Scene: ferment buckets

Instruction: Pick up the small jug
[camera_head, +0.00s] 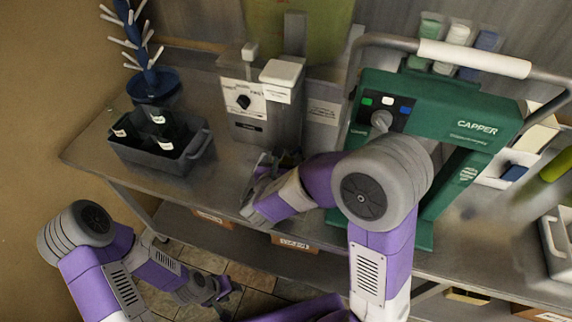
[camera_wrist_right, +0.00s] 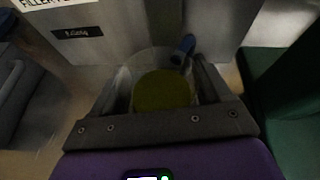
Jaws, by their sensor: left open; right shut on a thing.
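A small clear jug with yellow-green contents (camera_wrist_right: 162,92) is between the two fingers of my right gripper (camera_wrist_right: 160,72) in the right wrist view. My right gripper is shut on it in front of the grey filler machine. In the head view my right gripper (camera_head: 260,172) is at the bench top by the filler's base, and my own arm largely hides the jug there. My left gripper (camera_head: 222,290) is open and empty, low in front of the bench. I cannot tell whether the jug touches the bench.
The filler machine (camera_head: 262,98) stands behind my right gripper. The green capper (camera_head: 455,125) stands right of it. A dark grey crate (camera_head: 185,160) with dark bottles sits at the left, before a blue drying rack (camera_head: 150,85). A small blue part (camera_wrist_right: 183,50) shows beyond the jug.

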